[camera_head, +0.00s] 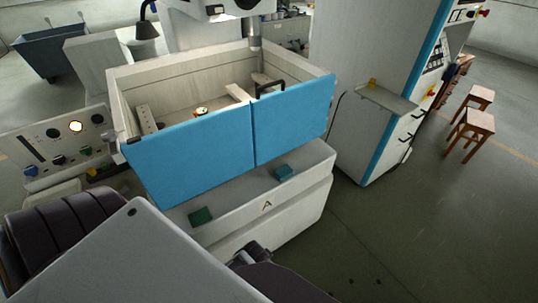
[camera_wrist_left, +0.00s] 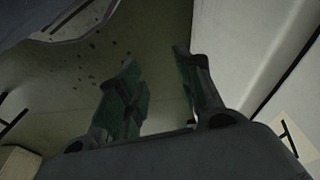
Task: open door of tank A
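Tank A (camera_head: 178,66) is an open-topped pale tank in the head view. Its front is closed by two blue door panels, left (camera_head: 190,155) and right (camera_head: 292,118), standing upright edge to edge. The letter A (camera_head: 267,205) marks the pale base below. My left gripper (camera_wrist_left: 157,60) shows in the left wrist view with its two green-dark fingers apart and nothing between them, over dark floor. I cannot make it out surely in the head view. My right gripper is not seen.
A control panel (camera_head: 65,143) stands left of the tank. A cabinet (camera_head: 375,130) stands to the right, then wooden stools (camera_head: 472,128). Floor at the lower right is clear.

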